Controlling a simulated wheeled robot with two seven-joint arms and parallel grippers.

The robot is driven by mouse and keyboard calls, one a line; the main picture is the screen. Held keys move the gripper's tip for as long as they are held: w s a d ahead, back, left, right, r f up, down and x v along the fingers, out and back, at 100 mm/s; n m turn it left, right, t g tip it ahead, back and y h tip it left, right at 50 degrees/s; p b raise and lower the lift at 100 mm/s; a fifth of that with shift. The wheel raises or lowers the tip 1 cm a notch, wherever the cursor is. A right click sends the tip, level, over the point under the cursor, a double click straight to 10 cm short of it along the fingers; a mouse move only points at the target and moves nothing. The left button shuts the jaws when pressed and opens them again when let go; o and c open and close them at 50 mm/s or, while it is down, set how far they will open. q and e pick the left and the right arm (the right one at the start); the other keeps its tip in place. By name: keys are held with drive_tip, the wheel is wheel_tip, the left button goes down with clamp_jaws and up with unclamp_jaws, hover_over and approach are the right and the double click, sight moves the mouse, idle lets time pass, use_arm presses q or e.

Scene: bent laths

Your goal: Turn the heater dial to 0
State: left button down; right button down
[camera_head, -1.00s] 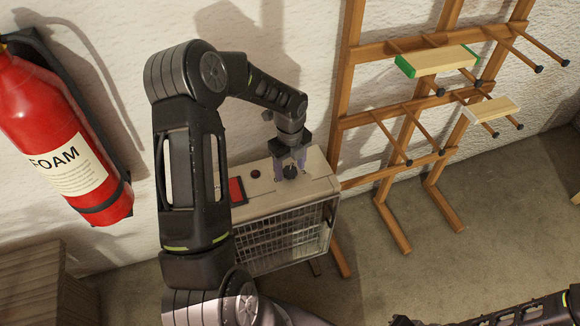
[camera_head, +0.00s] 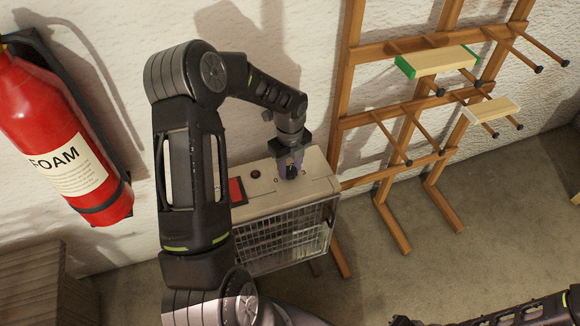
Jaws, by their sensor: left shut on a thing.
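The heater (camera_head: 265,208) is a beige box with a wire grille front, standing against the wall. Its dark dial (camera_head: 292,172) sits on the top panel, near the right part. My left gripper (camera_head: 290,168) reaches down from above and is shut on the dial, its fingers on either side of it. The dial's markings and pointer are too small to read. A red panel (camera_head: 236,190) and a small dark red round part (camera_head: 255,174) sit on the top to the left of the dial. My right gripper is not clearly in view; only part of the right arm shows at the bottom right.
A red fire extinguisher (camera_head: 62,150) hangs on the wall at the left. A wooden rack (camera_head: 385,117) with pegs and laths (camera_head: 440,61) stands right of the heater. A wooden box (camera_head: 35,285) is at the lower left. The floor (camera_head: 500,220) at right is mostly clear.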

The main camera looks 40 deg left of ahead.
use_arm(q)
drive_tip(key=shift+n, duration=0.4)
drive_tip(key=n+b, duration=0.1)
drive_tip(key=n, duration=0.4)
drive_tip(key=n+b, duration=0.1)
drive_tip(key=n, duration=1.1)
drive_tip(key=shift+n+b, duration=0.3)
drive_tip(key=shift+b, duration=0.05)
drive_tip(key=n, duration=0.5)
drive_tip(key=shift+n, duration=0.3)
drive_tip(key=c, duration=0.9)
unclamp_jaws()
